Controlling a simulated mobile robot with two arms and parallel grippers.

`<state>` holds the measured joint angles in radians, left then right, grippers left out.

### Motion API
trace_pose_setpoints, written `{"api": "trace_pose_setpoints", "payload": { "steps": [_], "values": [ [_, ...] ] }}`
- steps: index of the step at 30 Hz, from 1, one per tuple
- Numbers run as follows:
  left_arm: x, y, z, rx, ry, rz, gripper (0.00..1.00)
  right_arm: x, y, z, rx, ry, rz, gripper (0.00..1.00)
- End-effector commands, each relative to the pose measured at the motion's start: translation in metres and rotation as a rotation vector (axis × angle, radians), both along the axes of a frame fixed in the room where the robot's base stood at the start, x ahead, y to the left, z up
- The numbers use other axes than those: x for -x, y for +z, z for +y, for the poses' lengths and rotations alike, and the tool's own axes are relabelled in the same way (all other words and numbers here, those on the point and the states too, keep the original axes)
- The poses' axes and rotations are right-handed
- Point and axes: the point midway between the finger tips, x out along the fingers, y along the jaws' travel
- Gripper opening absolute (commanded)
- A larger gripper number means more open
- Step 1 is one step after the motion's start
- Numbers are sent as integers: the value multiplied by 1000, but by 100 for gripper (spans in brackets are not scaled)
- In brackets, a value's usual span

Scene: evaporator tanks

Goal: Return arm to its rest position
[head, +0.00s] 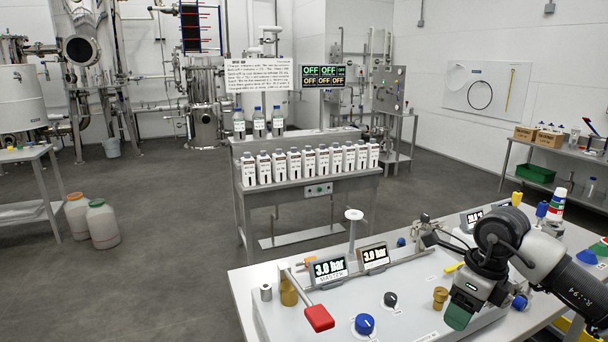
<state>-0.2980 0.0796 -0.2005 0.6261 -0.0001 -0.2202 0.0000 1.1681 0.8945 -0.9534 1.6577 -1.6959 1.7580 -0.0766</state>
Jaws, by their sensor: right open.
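My right arm (556,270) comes in from the right edge over the control bench. My right gripper (470,302) points down above the right part of the grey panel (415,312), with a dark green fingertip showing. The gripper is open, and I see nothing held in it. Part of its jaw is hidden by its own body, and I cannot tell whether it touches the panel. My left gripper is not in view.
A bottle rack table (310,190) stands behind.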

Motion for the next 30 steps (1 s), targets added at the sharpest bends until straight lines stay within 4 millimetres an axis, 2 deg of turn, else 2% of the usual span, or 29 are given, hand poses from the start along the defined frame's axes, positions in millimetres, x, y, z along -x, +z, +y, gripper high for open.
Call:
{"api": "trace_pose_setpoints", "payload": {
  "steps": [8, 13, 18, 21, 24, 26, 30],
  "values": [
    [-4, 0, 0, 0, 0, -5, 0, 7, -21, 74, -296, 71, -35, 61],
    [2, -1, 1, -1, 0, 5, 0, 21, -25, 137, -589, 84, -50, 61],
    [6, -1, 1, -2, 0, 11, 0, 44, -6, 207, -1041, -2, -33, 61],
    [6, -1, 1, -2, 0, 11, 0, 53, 15, 231, -1324, -129, -6, 61],
    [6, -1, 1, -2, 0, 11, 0, 56, 35, 238, -1586, -315, 31, 61],
    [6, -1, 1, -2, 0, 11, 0, 54, 44, 234, -1729, -452, 59, 61],
    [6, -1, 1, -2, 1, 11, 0, 45, 47, 208, -1999, -848, 133, 61]
  ]
}}
